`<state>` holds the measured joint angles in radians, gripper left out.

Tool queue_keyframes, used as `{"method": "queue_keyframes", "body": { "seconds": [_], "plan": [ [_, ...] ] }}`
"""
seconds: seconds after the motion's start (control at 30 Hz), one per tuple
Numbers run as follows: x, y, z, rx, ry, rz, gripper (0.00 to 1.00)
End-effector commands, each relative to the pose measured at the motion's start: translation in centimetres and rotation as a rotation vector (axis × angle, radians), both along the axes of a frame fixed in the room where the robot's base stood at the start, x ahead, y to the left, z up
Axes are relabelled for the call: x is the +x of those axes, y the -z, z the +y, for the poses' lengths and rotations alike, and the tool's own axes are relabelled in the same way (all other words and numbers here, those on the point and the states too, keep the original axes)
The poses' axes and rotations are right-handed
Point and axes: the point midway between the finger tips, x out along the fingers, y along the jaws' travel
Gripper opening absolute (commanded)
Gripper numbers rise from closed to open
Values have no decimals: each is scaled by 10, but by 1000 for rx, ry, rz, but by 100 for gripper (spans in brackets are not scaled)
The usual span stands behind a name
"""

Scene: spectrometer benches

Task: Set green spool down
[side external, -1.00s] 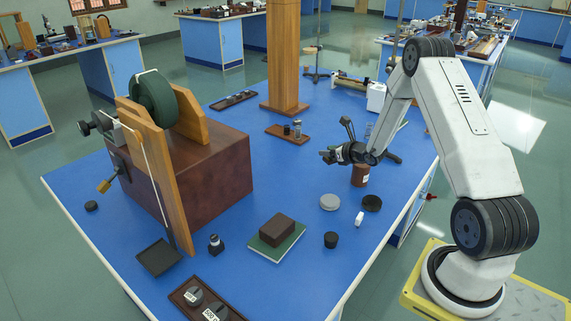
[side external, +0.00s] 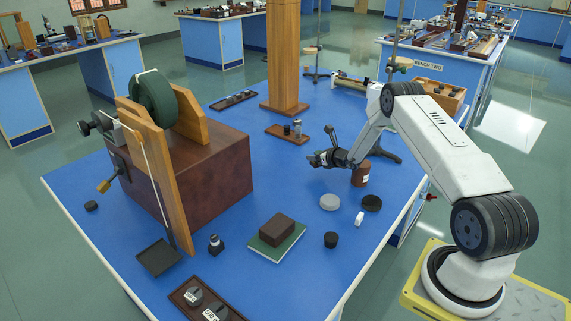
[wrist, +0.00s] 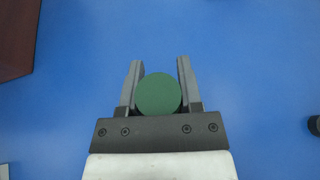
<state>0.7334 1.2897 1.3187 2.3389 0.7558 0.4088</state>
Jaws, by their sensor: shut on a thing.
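The green spool (wrist: 158,94) shows as a round green disc between the two fingers of my gripper (wrist: 158,80) in the wrist view. The fingers are shut on its sides. Bare blue bench top (wrist: 240,50) shows around and beyond it. In the side view my gripper (side external: 318,160) is over the middle of the blue bench, left of the brown jar (side external: 361,174). The spool is too small and dark to make out there. I cannot tell whether its underside touches the bench.
A large brown block with a green wheel (side external: 152,95) stands at the left. A dark brick (side external: 277,230) on a green book, a grey disc (side external: 329,202), a black disc (side external: 371,203) and a black cup (side external: 331,239) lie nearer. The bench middle is clear.

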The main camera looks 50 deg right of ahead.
Motion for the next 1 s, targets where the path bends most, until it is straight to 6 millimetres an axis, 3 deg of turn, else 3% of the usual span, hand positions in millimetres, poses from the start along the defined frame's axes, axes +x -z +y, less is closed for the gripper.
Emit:
{"method": "queue_keyframes", "body": {
  "seconds": [0.37,0.7,1.0],
  "plan": [
    [4,5,-2,-1,-1,0,0],
    [6,32,-3,0,0,1,0],
    [6,38,-3,-1,0,-1,0]
  ]
}}
